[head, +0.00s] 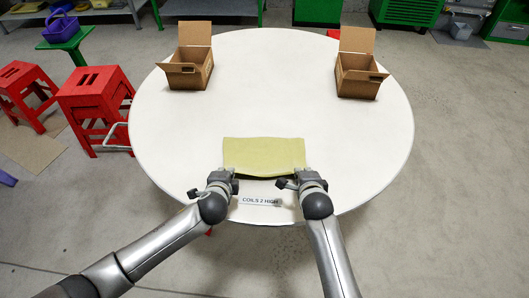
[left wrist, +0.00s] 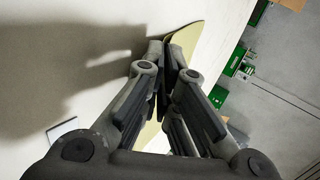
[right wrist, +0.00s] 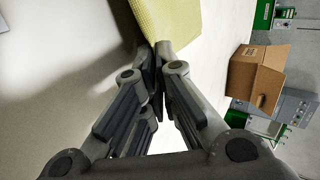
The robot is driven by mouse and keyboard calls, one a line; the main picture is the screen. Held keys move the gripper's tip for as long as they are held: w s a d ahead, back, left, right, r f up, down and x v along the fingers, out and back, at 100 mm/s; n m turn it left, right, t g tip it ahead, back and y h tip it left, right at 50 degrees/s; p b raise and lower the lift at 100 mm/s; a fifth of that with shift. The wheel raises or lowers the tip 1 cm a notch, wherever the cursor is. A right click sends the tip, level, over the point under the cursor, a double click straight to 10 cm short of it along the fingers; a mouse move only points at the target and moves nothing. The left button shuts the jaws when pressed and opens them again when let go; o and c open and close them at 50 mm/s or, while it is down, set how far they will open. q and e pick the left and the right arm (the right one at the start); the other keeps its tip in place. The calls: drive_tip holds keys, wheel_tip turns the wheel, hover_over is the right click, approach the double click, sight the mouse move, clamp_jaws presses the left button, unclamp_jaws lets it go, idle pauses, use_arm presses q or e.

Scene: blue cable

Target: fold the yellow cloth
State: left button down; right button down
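The yellow cloth (head: 264,152) is spread near the front edge of the round white table, its near edge bowed and raised above a dark shadow. My left gripper (head: 231,173) is at the cloth's near left corner. In the left wrist view its fingers (left wrist: 168,47) are closed together on the cloth (left wrist: 187,40). My right gripper (head: 299,173) is at the near right corner. In the right wrist view its fingers (right wrist: 159,50) are closed together at the edge of the cloth (right wrist: 168,18). The fingers hide the pinched corners.
Two open cardboard boxes (head: 190,68) (head: 357,77) stand at the back left and back right of the white table (head: 270,95). A label reading "COILS 2 HIGH" (head: 260,201) lies near the front edge. The middle is clear. Red stools (head: 93,95) stand left of the table.

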use_arm(q)
drive_tip(key=shift+f, duration=0.15)
use_arm(e)
drive_tip(key=shift+f, duration=0.1)
use_arm(q)
drive_tip(key=c, duration=1.4)
unclamp_jaws()
use_arm(e)
drive_tip(key=c, duration=1.4)
unclamp_jaws()
use_arm(q)
drive_tip(key=shift+o, duration=0.2)
use_arm(e)
drive_tip(key=shift+o, duration=0.2)
